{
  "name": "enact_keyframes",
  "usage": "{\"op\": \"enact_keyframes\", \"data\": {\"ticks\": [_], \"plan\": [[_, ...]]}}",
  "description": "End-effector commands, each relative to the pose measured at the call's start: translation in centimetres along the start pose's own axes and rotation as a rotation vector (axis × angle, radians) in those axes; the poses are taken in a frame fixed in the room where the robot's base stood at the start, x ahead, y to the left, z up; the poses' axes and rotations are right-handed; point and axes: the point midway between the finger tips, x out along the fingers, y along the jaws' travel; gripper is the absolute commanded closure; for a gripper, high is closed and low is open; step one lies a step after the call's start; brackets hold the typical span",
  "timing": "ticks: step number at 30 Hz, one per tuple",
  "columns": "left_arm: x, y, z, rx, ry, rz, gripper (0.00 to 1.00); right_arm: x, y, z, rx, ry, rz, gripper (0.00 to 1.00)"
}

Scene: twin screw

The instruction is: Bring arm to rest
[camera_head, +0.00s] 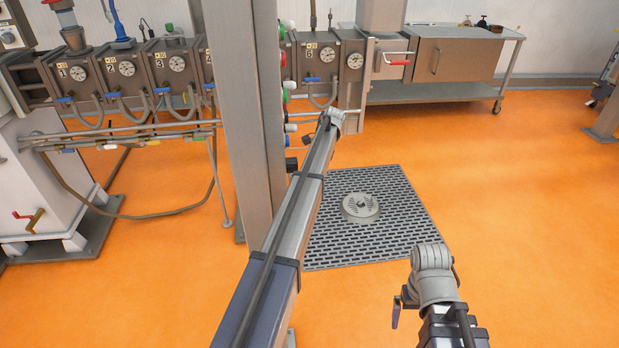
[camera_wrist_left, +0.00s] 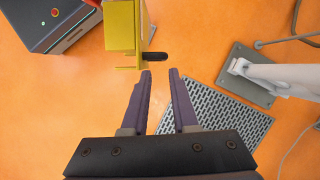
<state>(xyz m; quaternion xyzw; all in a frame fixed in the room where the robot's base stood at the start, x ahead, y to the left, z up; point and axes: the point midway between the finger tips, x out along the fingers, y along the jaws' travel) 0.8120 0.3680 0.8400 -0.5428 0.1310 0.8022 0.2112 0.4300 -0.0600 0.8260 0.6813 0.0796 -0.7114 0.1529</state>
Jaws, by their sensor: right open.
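My right arm (camera_head: 440,290) is folded at the lower right of the head view. Its gripper (camera_head: 402,300) shows only as purple finger parts beside the grey wrist, over the open floor, and it touches nothing visible. My left arm (camera_head: 290,215) stretches forward from the bottom middle, past the right side of a steel column. Its gripper cannot be made out in the head view. In the left wrist view the left gripper (camera_wrist_left: 160,74) has its two purple fingers apart with nothing between them. A black knob on a yellow box (camera_wrist_left: 122,25) lies just beyond the fingertips.
The steel column (camera_head: 245,110) stands close to the left arm. Behind are the numbered extruder barrels (camera_head: 120,70) with hoses and a steel cart (camera_head: 455,60). A floor grate (camera_head: 390,225) lies between the arms. The orange floor at right is clear.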

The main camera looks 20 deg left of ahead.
Motion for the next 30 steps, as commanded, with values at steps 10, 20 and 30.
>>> {"op": "enact_keyframes", "data": {"ticks": [10,20,30], "plan": [[0.1,0.0,-0.2,0.001,0.003,-0.001,0.73,0.1,0.0,0.0,0.0,0.0,0.0,0.0],[-0.3,7.2,1.1,-0.015,0.036,-0.025,0.73,-0.8,0.1,0.1,0.0,0.0,0.0,0.0],[0.1,29.5,8.5,-0.093,0.176,-0.068,0.73,-3.5,0.3,0.2,0.0,0.0,0.0,0.0]]}}
